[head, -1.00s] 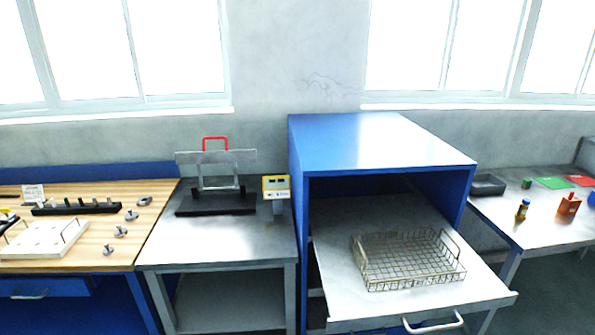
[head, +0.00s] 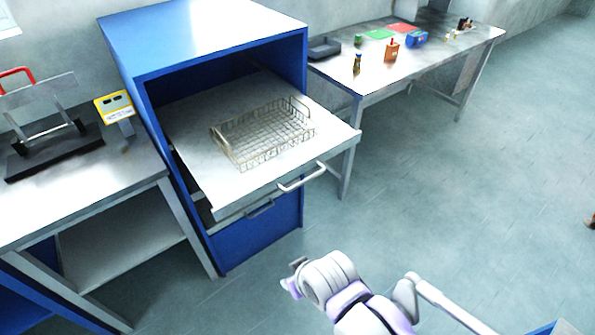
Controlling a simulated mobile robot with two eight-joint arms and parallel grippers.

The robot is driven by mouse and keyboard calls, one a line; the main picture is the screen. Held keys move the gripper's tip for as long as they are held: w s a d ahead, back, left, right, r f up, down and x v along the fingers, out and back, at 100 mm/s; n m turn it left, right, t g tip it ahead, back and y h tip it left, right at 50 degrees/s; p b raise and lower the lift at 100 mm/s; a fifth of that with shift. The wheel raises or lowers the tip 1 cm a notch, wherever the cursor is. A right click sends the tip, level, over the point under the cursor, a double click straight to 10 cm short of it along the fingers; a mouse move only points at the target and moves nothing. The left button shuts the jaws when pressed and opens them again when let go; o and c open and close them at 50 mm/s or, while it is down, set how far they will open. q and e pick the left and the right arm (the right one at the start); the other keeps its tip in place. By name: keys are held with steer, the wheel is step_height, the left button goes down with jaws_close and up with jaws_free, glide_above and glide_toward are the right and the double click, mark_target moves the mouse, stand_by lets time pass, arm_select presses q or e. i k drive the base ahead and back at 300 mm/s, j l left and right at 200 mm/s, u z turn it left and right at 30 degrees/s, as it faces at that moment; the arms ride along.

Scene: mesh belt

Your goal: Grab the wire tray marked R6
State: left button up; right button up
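A wire tray (head: 262,140) of thin tan-grey mesh, with raised handles at its ends, sits on the pulled-out metal shelf (head: 205,178) of a blue cabinet. It looks empty, and no R6 mark can be read on it. My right gripper (head: 292,279) is at the bottom middle of the head view, lower in the picture than the shelf and apart from the tray. Its fingers are small and turned so that their opening cannot be made out. My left gripper is not in view.
The blue cabinet (head: 200,45) stands around the shelf, with a handle (head: 302,178) on the shelf's front edge. A metal table (head: 120,170) with a black stand is at left. Another table (head: 340,75) with small items is behind right.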

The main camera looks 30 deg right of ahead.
mark_target(249, 114)
steer(key=i+l, duration=0.15)
steer(key=l, duration=0.5)
steer(key=i+l+u, duration=0.1)
steer(key=l, duration=0.55)
steer(key=i+l, duration=0.1)
steer(key=l, duration=0.55)
steer(key=i+l, duration=0.1)
steer(key=l, duration=0.55)
steer(key=i+l+u, duration=0.1)
steer(key=l, duration=0.55)
steer(key=j, duration=0.7)
